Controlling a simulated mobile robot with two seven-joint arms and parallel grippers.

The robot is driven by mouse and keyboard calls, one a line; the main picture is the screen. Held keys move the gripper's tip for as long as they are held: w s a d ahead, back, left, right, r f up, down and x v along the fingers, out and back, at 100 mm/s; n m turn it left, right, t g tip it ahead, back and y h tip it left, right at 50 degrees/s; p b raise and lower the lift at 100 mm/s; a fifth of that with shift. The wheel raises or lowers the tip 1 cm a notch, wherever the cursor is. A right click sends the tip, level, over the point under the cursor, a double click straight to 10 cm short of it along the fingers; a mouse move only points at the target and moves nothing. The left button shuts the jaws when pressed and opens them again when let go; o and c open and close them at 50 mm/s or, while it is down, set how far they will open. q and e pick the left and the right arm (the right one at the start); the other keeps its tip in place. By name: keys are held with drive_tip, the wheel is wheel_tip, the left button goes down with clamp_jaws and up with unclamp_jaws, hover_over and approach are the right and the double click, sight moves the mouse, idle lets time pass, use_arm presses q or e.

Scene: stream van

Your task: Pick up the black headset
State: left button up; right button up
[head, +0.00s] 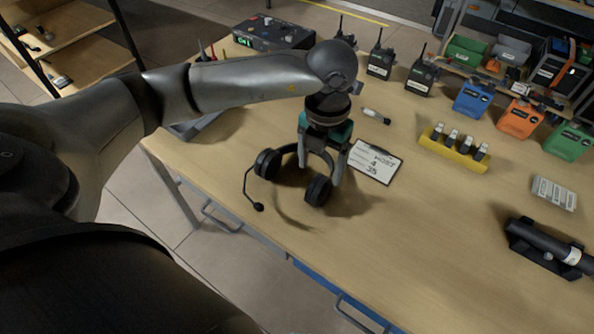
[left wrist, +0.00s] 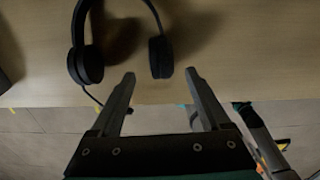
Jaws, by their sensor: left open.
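The black headset (head: 318,190) is at the near edge of the wooden table, with its boom microphone (head: 259,207) pointing toward that edge. My left gripper (head: 319,172) is open and points down over the headset, its fingers near the right ear cup and partly hiding the headband. In the left wrist view, the right ear cup (left wrist: 161,58) shows just beyond the gap between the open fingertips (left wrist: 159,76). The left ear cup (left wrist: 88,65) lies outside the fingers. Whether a finger touches the headset I cannot tell. My right gripper is not in view.
A clipboard (head: 375,162) and a small white-and-black tube (head: 376,116) lie right of the gripper. A black cylinder (head: 545,243) lies at right. The front middle of the table (head: 420,250) is clear.

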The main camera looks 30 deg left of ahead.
sight(320, 181)
use_arm(q)
wheel_tip(320, 181, down, 3)
drive_tip(key=shift+r, duration=0.1)
drive_tip(key=shift+f, duration=0.7)
drive_tip(key=f, duration=0.2)
drive_tip(key=f+b, duration=0.1)
drive_tip(key=f, duration=0.1)
drive_tip(key=shift+w+d+f, duration=0.1)
drive_tip(key=shift+w+f, duration=0.1)
drive_tip(key=shift+f, duration=0.1)
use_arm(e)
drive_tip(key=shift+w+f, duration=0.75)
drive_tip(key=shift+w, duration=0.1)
use_arm(q)
drive_tip(key=shift+c, duration=0.3)
drive_tip(key=shift+r, duration=0.1)
clamp_jaws()
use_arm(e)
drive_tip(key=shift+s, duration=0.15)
